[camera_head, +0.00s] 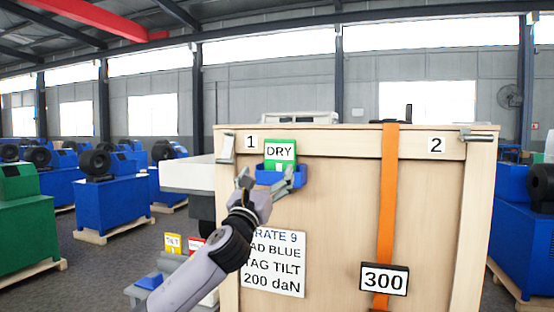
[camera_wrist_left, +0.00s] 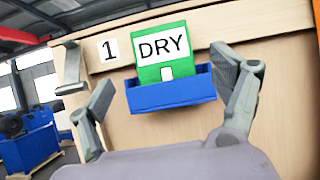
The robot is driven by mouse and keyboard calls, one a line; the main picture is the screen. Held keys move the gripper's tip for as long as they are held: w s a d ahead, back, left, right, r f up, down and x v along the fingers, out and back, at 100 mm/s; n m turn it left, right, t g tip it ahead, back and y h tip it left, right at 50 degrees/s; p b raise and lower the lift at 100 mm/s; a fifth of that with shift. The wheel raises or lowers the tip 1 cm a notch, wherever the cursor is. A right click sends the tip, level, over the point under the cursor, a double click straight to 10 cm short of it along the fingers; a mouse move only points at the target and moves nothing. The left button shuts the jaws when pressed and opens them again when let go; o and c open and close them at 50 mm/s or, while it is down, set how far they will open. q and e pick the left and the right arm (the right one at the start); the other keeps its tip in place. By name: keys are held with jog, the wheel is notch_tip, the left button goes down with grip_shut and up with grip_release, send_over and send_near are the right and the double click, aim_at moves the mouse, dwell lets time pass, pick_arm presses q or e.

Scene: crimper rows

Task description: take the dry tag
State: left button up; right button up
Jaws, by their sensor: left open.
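The dry tag (camera_head: 280,154) is a green plate with a white label reading DRY. It stands in a blue holder (camera_head: 268,177) on the front of a wooden crate (camera_head: 335,215), just right of the number 1. My left gripper (camera_head: 269,180) is open in front of the holder. In the left wrist view the tag (camera_wrist_left: 164,70) and the blue holder (camera_wrist_left: 172,93) show between the two spread fingers of the gripper (camera_wrist_left: 172,105). The fingers appear apart from the tag. My right gripper is not in view.
An orange strap (camera_head: 388,200) runs down the crate, with a 300 sign (camera_head: 384,280) low on it. A printed sheet (camera_head: 274,265) is on the crate front. A yellow tag (camera_head: 173,243) and a red tag (camera_head: 196,244) stand at lower left. Blue machines stand behind.

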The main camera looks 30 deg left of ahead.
aim_at(279, 151)
pick_arm(q)
jog(key=p+x, duration=0.3)
jog(key=x, duration=0.4)
jog(key=shift+w+r, duration=0.1)
jog(key=shift+r, duration=0.1)
jog(key=shift+p+x, duration=0.75)
jog(key=shift+x, duration=0.5)
jog(key=shift+w+f, duration=0.1)
jog(key=shift+c, duration=0.4)
jog(key=c, duration=1.1)
notch_tip(279, 151, up, 6)
jog(key=p, duration=0.6)
